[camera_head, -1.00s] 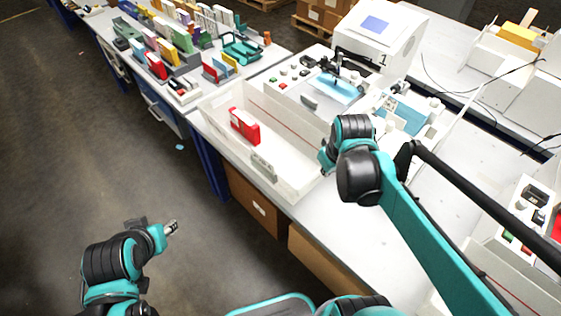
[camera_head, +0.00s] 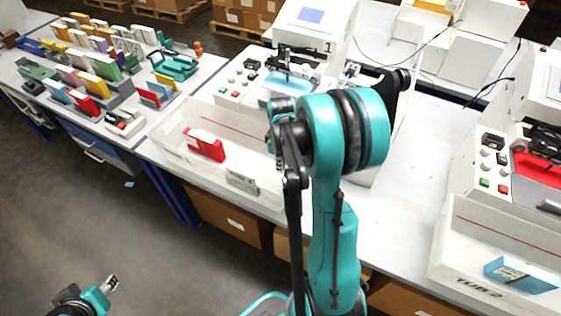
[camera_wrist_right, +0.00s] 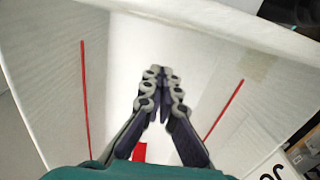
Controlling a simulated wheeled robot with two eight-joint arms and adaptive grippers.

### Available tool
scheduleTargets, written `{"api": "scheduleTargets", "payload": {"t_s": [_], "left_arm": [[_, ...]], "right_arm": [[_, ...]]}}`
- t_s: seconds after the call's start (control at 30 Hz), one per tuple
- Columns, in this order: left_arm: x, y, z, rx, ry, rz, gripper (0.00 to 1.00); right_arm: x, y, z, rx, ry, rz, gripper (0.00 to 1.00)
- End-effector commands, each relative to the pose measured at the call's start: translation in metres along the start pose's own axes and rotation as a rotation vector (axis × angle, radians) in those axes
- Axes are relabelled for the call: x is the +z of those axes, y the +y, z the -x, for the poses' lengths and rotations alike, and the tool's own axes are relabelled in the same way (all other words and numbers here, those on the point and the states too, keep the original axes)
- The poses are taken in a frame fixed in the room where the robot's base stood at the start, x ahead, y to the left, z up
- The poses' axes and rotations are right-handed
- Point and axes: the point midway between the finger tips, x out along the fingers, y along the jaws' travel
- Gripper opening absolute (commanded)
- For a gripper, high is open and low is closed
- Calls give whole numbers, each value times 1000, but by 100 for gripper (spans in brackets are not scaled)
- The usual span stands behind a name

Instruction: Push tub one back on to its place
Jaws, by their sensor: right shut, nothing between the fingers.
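Tub one, a long white open tub (camera_head: 230,119), lies on the white table in front of the machine marked 1 (camera_head: 312,30). Its front wall is close to the table's front edge. A red and white box (camera_head: 206,145) lies inside it. My right arm hides the tub's right end in the head view. My right gripper (camera_wrist_right: 162,72) is shut and empty. In the right wrist view it points at the tub's white inner wall (camera_wrist_right: 215,50), between two red lines; I cannot tell whether it touches. My left gripper (camera_head: 110,284) is low at the left, away from the table.
Tub 2 (camera_head: 480,245) with a blue box (camera_head: 521,275) stands at the right before another machine. The table between the tubs (camera_head: 410,190) is clear. A table (camera_head: 210,75) at the left holds several coloured boxes in racks.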

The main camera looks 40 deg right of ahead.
Motion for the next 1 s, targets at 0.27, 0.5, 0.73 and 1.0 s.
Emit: {"api": "scheduleTargets", "payload": {"t_s": [0.27,0.5,0.73,1.0], "left_arm": [[11,0,-15,0,0,0,40],[13,0,-18,0,0,0,40],[12,0,-18,0,0,0,40],[13,0,-18,0,0,0,40]], "right_arm": [[22,0,-31,0,0,-4,0],[39,0,-29,1,1,-1,0],[40,0,-28,1,1,-1,0],[62,0,-29,1,0,-6,0]]}}
